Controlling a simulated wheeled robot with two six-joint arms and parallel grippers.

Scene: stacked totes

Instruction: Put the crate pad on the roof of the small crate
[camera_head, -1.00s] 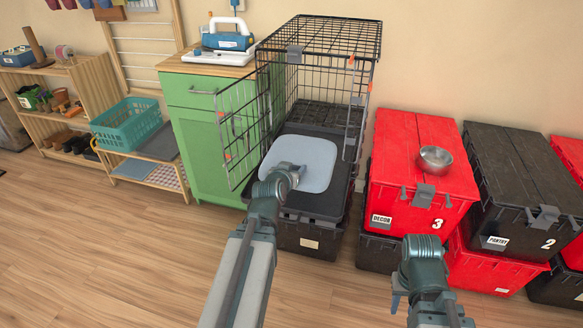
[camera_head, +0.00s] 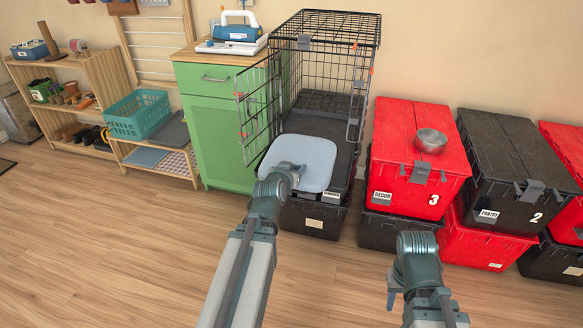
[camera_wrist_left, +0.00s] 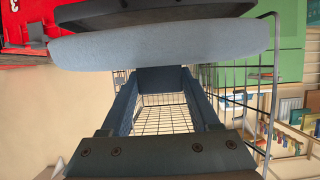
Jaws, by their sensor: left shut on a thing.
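The small crate (camera_head: 340,90) is a black wire cage on black totes. Its roof (camera_head: 335,22) is bare wire and its door (camera_head: 259,110) stands open to the left. The crate pad (camera_head: 312,160) is a pale blue-grey rounded slab, in front of the crate's open front and well below its roof. My left gripper (camera_head: 290,170) is shut on the pad's near edge; in the left wrist view the pad (camera_wrist_left: 165,45) spans the upper part, at the fingers (camera_wrist_left: 165,80). My right gripper (camera_head: 392,299) hangs at the lower right, away from the crate; its jaw gap is not clear.
A green cabinet (camera_head: 215,135) with a blue-and-white appliance (camera_head: 235,30) stands left of the crate. Red (camera_head: 395,150) and black (camera_head: 520,160) totes stand to its right, one with a metal bowl (camera_head: 431,141) on top. The wooden floor in front is clear.

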